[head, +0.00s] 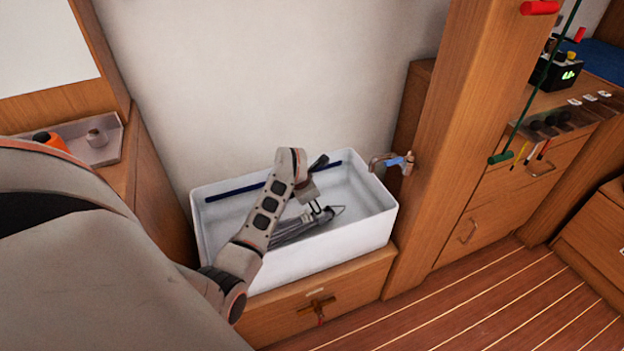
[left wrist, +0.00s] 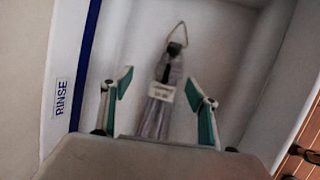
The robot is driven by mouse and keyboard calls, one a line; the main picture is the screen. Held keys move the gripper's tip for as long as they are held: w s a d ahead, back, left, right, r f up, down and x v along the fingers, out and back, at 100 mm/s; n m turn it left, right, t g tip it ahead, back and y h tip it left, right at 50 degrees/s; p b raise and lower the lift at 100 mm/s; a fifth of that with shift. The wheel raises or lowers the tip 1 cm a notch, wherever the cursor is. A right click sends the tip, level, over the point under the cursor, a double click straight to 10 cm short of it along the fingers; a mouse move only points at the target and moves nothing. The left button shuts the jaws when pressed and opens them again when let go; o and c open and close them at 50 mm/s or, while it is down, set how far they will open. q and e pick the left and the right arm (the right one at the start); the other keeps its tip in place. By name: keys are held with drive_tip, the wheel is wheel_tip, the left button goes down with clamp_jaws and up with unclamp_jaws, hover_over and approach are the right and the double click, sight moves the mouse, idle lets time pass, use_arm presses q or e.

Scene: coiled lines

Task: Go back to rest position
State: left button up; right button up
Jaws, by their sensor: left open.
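My left gripper (head: 318,209) reaches down into the white rinse bin (head: 310,260), its arm coming in from the lower left. In the left wrist view the left gripper (left wrist: 160,100) is open, with its two green-padded fingers apart. A grey bundled line (left wrist: 158,112) with a pale band and a small loop at its top lies in the bin between and beyond the fingers. The bundle also shows in the head view (head: 292,230), partly hidden by my arm. The fingers do not appear closed on it. My right gripper is not in view.
A wooden post (head: 436,140) stands right of the bin, with a tap (head: 392,162) near its rim. A grey tray (head: 107,150) with an orange item sits on the left ledge. A black device (head: 558,73) is at upper right. Striped floor (head: 500,300) is clear at lower right.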

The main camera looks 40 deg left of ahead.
use_arm(q)
drive_tip(key=v, duration=0.7)
drive_tip(key=shift+r, duration=0.2)
drive_tip(key=shift+r, duration=0.1)
